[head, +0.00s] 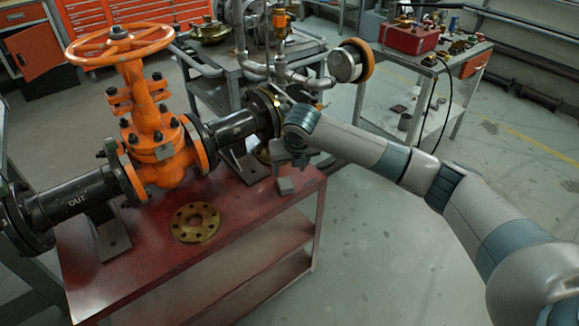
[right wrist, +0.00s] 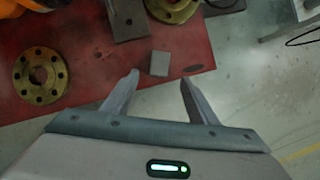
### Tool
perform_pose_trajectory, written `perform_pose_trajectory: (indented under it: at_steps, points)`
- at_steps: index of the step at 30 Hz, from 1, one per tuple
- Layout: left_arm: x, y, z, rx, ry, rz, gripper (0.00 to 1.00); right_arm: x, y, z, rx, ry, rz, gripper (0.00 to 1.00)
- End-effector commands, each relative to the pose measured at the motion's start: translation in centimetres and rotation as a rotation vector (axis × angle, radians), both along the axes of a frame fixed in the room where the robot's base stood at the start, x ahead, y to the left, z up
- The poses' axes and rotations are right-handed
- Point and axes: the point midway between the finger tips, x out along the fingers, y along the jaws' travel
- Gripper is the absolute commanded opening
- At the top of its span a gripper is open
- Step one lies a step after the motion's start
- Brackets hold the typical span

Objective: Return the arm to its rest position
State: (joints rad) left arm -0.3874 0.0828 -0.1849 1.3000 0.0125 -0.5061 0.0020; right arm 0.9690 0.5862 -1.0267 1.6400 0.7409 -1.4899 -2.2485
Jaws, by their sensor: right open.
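My right arm reaches in from the right in the head view, and its gripper (head: 290,155) is above the right end of the red bench (head: 130,255). In the right wrist view the two fingers of the right gripper (right wrist: 160,85) are apart, with nothing between them. A small grey block (right wrist: 159,63) lies on the bench just beyond the fingertips; it also shows in the head view (head: 285,186). The orange gate valve (head: 155,130) with its handwheel (head: 120,42) stands left of the gripper, apart from it. My left gripper is not in view.
A loose brass flange (head: 195,222) lies flat on the bench. Black pipes (head: 235,127) run from both sides of the valve. A side table (head: 440,60) with a red box (head: 408,37) stands back right. Open floor lies front right.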

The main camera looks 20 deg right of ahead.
Motion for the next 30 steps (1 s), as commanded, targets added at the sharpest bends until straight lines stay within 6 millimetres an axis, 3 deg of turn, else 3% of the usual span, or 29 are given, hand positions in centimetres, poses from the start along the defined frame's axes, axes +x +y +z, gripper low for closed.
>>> perform_pose_trajectory:
  at_steps: [20, 26, 30]
  points:
    - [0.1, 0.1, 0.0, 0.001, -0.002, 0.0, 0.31, -0.1, 0.1, -0.1, 0.002, 0.0, -0.001, 0.53]
    - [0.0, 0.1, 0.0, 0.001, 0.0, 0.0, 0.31, -1.3, 1.4, -1.5, 0.046, 0.008, -0.043, 0.53]
    - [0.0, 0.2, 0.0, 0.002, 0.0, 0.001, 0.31, -3.6, 3.7, -3.7, 0.13, 0.021, -0.129, 0.53]
